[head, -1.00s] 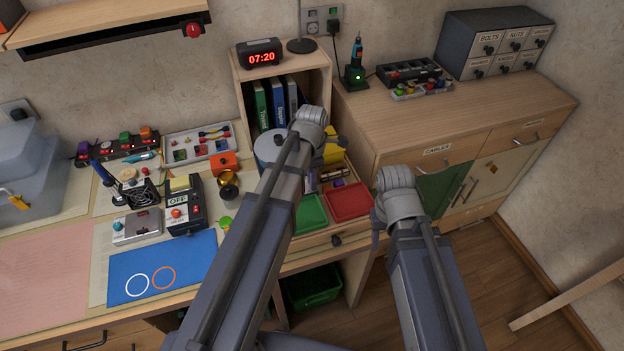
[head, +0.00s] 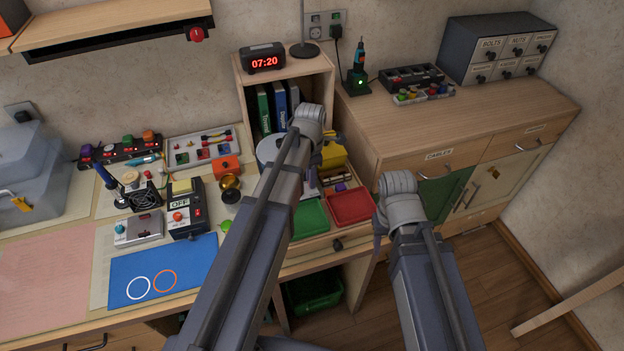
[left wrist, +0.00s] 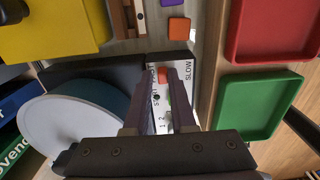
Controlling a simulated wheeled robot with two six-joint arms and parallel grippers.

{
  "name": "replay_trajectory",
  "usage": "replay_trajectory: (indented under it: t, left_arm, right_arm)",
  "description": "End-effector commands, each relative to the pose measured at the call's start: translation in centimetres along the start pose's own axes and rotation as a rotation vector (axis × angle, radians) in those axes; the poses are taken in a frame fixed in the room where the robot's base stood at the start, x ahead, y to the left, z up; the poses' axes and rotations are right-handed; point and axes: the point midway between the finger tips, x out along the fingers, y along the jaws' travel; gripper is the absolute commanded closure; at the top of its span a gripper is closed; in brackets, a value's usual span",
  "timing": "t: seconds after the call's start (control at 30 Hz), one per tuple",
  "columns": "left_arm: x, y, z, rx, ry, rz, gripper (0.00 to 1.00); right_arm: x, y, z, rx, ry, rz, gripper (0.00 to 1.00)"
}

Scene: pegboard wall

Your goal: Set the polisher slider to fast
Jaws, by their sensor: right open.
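In the left wrist view, the polisher's white panel (left wrist: 187,100) carries the word SLOW at its right end and numbers lower down. A red block (left wrist: 165,74) shows at the tips of the left fingers, and a green patch lies between the fingers. The polisher's round grey disc (left wrist: 75,138) is at the left. My left gripper (left wrist: 168,78) is over the panel, its fingers apart with a narrow gap; whether they grip the slider is unclear. In the head view, my left arm hides most of the polisher (head: 268,148). My right gripper (head: 377,228) is open and empty, mostly hidden behind its arm.
A green tray (head: 309,217) and a red tray (head: 351,206) lie right of the polisher. A yellow bin (head: 334,155) stands behind them. Books stand in the shelf (head: 322,85). A boxed OFF switch (head: 186,208) is to the left. The cabinet top (head: 450,120) has free room.

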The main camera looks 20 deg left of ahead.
Motion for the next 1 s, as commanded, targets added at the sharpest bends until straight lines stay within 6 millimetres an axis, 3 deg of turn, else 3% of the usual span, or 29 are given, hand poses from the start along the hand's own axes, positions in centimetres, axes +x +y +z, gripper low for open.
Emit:
replay_trajectory:
  t: [0.03, 0.23, 0.67, 1.0]
  left_arm:
    - [-0.1, 0.3, 0.1, -0.001, 0.0, 0.003, 0.76]
    - [0.0, 0.1, 0.0, -0.001, 0.0, 0.0, 0.55]
    - [-0.8, 0.0, 0.0, 0.0, 0.0, -0.002, 0.55]
    - [-4.8, 0.0, 0.0, 0.0, 0.0, -0.002, 0.55]
  right_arm:
    - [-0.1, 0.0, 0.0, 0.0, 0.0, 0.0, 0.5]
    - [0.0, 0.0, 0.0, 0.0, 0.0, 0.0, 0.5]
    - [-0.8, 0.1, 0.0, 0.0, 0.0, 0.0, 0.5]
    - [-4.7, 0.5, 0.3, 0.0, 0.0, 0.0, 0.5]
